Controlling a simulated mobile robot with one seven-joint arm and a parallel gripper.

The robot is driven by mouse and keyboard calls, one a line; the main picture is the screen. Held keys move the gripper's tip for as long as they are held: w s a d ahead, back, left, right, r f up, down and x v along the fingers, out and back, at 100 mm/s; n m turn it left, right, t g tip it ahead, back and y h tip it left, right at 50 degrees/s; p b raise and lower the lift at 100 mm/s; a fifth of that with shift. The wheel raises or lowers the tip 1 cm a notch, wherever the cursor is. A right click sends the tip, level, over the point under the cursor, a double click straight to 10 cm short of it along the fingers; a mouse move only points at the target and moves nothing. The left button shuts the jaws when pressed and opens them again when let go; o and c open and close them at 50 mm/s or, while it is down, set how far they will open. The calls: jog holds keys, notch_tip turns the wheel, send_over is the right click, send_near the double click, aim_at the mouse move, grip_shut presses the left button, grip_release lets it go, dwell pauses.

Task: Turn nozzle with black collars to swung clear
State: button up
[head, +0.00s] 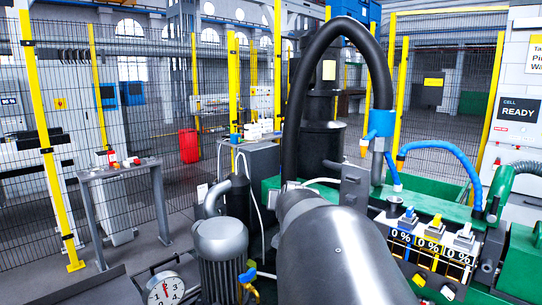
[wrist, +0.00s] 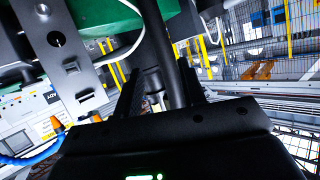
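My gripper (wrist: 160,80) shows in the wrist view with its two dark fingers apart. A grey pipe and a dark tube run between and beyond the fingers; I cannot tell whether either is touched. In the head view my gripper is hidden behind my grey arm. There a blue jointed nozzle with an orange tip (head: 364,147) hangs beside a metal post. A second blue hose (head: 440,146) arches right of it. A blue hose with an orange tip (wrist: 59,127) also shows at lower left in the wrist view.
A thick black hose (head: 300,90) arches over the machine. A grey motor (head: 220,240) and a dial gauge (head: 164,289) stand left of my arm. Labelled valves (head: 430,240) sit at right. A side table (head: 120,170) and mesh fence lie beyond.

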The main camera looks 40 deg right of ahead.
jog(key=s+d+r+m+g+h, duration=0.3)
jog(key=s+d+h, duration=0.35)
jog(key=d, duration=0.85)
jog(key=m+g+h, duration=0.2)
jog(key=m+g, duration=0.1)
send_near(400, 163)
jog(key=x, duration=1.1)
grip_shut()
